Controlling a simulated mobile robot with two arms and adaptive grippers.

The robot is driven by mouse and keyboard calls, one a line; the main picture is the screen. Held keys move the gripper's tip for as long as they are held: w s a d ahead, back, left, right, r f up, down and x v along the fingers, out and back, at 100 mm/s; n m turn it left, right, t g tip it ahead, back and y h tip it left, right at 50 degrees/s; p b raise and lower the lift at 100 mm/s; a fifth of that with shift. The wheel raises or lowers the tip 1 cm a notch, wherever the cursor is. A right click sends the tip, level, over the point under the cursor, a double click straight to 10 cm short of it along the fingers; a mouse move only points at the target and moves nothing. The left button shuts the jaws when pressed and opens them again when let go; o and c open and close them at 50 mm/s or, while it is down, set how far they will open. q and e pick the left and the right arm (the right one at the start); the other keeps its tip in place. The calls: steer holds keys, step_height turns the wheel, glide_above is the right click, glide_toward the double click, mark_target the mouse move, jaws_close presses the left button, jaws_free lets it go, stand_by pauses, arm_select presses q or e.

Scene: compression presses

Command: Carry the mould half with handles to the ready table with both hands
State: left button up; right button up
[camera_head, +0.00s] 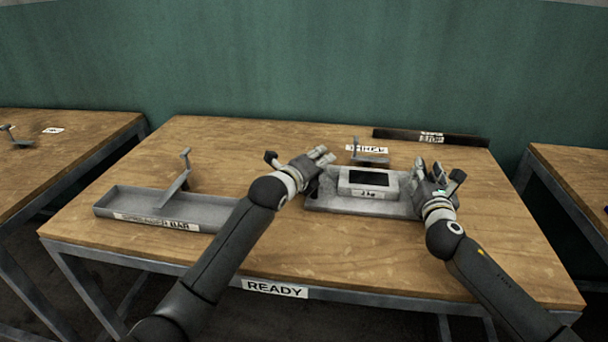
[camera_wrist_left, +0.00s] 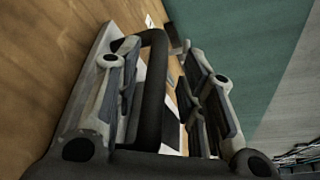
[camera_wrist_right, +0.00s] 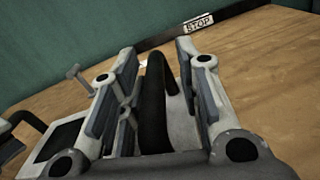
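The mould half (camera_head: 388,191) is a pale grey block with a dark rectangular recess on top and a label on its front. It sits on a flat grey plate (camera_head: 345,206) on the ready table (camera_head: 250,245). My left gripper (camera_head: 318,163) is at its left side and my right gripper (camera_head: 432,178) at its right side. In the left wrist view a black handle (camera_wrist_left: 153,85) stands between the open fingers. In the right wrist view the other black handle (camera_wrist_right: 154,105) stands between the open fingers. Gaps show between fingers and handles.
A long grey tray (camera_head: 120,205) with an upright bracket (camera_head: 180,175) stands at the left. A small bracket (camera_head: 370,157) is behind the mould half. A dark stop bar (camera_head: 460,139) lies along the back right edge. Other tables stand at left (camera_head: 80,125) and right (camera_head: 575,165).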

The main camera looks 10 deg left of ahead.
arm_select(q)
steer(key=v, duration=0.7)
steer(key=shift+s+a, duration=0.1)
steer(key=shift+a, duration=0.1)
arm_select(e)
steer(key=shift+s+a+r, duration=0.1)
steer(key=shift+s+a, duration=0.05)
steer(key=shift+a, duration=0.05)
steer(key=shift+s+d, duration=0.15)
steer(key=shift+s, duration=2.85)
steer(key=shift+s+d, duration=0.1)
steer(key=shift+s, duration=2.85)
arm_select(q)
steer(key=shift+r, duration=0.1)
